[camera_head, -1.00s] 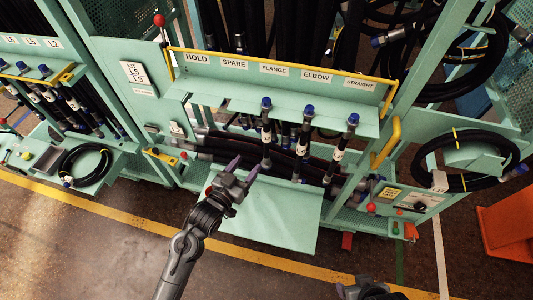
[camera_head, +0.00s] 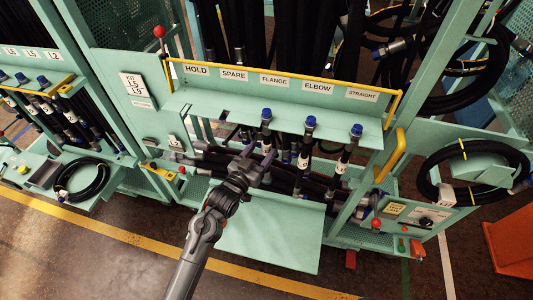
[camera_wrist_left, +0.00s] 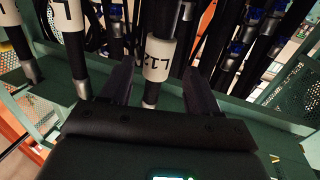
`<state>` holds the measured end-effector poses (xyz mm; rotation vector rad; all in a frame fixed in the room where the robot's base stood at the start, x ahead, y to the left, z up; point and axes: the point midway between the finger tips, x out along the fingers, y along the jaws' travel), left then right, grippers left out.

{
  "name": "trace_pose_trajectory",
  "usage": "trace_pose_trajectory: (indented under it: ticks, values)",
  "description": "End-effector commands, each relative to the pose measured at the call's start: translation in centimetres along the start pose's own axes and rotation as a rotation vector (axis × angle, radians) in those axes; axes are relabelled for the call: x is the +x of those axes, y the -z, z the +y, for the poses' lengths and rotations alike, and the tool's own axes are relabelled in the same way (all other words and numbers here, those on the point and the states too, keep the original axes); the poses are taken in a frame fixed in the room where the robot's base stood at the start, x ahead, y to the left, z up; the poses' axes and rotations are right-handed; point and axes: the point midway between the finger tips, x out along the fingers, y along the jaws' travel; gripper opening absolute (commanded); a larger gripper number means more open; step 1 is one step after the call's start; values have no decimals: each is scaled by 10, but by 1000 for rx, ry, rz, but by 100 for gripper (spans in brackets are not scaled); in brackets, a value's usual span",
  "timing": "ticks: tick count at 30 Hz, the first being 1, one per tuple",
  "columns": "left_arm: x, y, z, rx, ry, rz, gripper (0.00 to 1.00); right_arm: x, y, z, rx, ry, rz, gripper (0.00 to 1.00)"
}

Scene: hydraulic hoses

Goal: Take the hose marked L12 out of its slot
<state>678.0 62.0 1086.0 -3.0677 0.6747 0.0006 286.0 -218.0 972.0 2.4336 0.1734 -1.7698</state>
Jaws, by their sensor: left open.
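The hose marked L12 (camera_wrist_left: 162,45) shows in the left wrist view, its white label between my two dark fingers. In the head view it appears to be the blue-capped hose (camera_head: 266,128) hanging under the FLANGE sign, its lower part partly hidden by my gripper. My left gripper (camera_head: 258,160) is open at this hose, below the slotted shelf (camera_head: 215,106). In the left wrist view the fingers (camera_wrist_left: 160,88) stand on either side of the hose, with gaps visible. My right gripper is not in view.
Two more blue-capped hoses hang close by, under ELBOW (camera_head: 307,135) and STRAIGHT (camera_head: 350,145). A yellow rail (camera_head: 285,77) runs above the shelf. A green panel (camera_head: 270,235) lies below. The HOLD and SPARE places show no capped hose.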

Motion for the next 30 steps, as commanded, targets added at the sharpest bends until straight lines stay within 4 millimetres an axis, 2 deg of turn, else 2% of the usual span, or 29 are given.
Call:
trace_pose_trajectory:
  ticks: [3,9,18,30]
  values:
    - [16,-1,5,-2,-1,0,61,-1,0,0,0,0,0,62]
    - [33,-1,3,0,0,1,61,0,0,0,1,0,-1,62]
    - [35,-2,4,0,0,0,61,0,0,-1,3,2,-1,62]
    - [35,-2,4,0,0,0,0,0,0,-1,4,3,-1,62]
